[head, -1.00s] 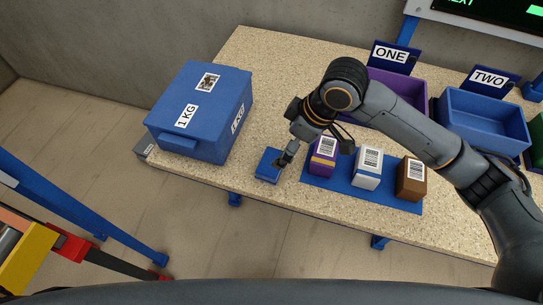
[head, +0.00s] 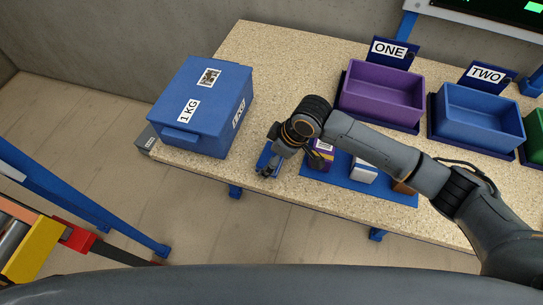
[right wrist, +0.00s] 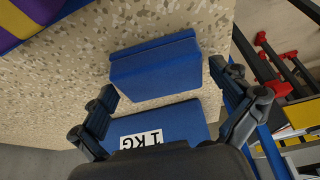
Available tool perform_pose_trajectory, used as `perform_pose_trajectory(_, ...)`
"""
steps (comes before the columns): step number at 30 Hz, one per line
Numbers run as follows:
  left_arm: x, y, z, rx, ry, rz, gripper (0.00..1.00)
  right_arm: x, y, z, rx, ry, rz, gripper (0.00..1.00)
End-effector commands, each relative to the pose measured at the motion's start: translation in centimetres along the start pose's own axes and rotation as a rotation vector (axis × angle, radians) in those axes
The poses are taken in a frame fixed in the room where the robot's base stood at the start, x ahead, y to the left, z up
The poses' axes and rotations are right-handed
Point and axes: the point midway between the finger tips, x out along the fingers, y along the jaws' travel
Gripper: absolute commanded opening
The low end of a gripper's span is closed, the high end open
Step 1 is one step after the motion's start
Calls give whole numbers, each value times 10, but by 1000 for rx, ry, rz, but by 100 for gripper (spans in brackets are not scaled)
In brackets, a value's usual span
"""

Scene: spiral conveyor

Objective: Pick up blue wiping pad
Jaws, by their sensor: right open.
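The blue wiping pad (head: 263,158) lies on the table near its front edge, mostly covered by my right gripper (head: 268,170) in the head view. In the right wrist view the pad (right wrist: 155,68) is a small blue block, in full view between the two spread fingers of my right gripper (right wrist: 164,84). The fingers are open on either side of it, with a gap to the left finger. I cannot tell how high the fingertips are above the table. My left gripper is not in view.
A large blue 1 KG box (head: 205,100) stands left of the pad. Right of it, a blue mat (head: 385,195) holds a purple, a white and a brown box, partly behind my arm. Purple (head: 382,98) and blue (head: 480,118) bins stand at the back.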

Motion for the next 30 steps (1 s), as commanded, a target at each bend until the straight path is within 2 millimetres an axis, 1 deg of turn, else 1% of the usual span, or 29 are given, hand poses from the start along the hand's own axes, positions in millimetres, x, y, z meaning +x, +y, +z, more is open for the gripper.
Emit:
perform_pose_trajectory(2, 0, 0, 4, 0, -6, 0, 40, 0, 0, 0, 0, 0, 0, 100)
perform_pose_trajectory(3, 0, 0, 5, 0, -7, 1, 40, 0, 0, 0, 0, 0, -1, 96)
perform_pose_trajectory(5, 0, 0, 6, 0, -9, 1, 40, 0, 0, 0, 0, 0, -1, 84)
perform_pose_trajectory(6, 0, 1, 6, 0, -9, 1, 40, 0, 0, 0, 0, 0, -1, 76)
perform_pose_trajectory(9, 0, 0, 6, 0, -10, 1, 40, 0, 0, 0, 0, 0, -1, 58)
perform_pose_trajectory(18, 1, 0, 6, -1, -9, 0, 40, -1, 0, 0, 0, 0, -1, 57)
perform_pose_trajectory(23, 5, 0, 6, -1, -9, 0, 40, -7, 0, -3, -1, 0, -1, 57)
perform_pose_trajectory(28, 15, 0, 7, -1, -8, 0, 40, -28, 0, -12, -4, 4, 1, 57)
perform_pose_trajectory(30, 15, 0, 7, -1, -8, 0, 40, -46, 1, -5, -1, 1, 2, 57)
